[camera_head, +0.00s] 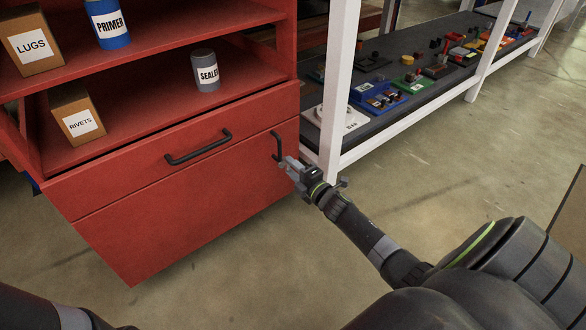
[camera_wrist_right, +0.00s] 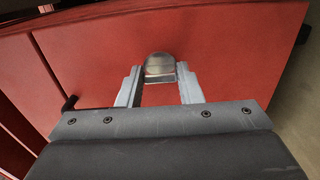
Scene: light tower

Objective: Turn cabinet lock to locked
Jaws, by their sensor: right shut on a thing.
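The red cabinet (camera_head: 120,230) stands at the left of the head view, with a drawer above a lower door panel. My right gripper (camera_head: 287,164) is at the right edge of its front, beside the vertical black handle (camera_head: 277,147). In the right wrist view, a silver rounded lock knob (camera_wrist_right: 160,65) sits on the red front, between the two fingers of my right gripper (camera_wrist_right: 159,75). The gripper is shut on the knob. Whether the lock is turned to locked cannot be told. Part of my left arm shows at the bottom left; its gripper is out of view.
A black drawer handle (camera_head: 198,148) sticks out left of my right gripper. A white-framed rack (camera_head: 335,90) stands close at the right. The floor (camera_head: 230,275) in front is clear.

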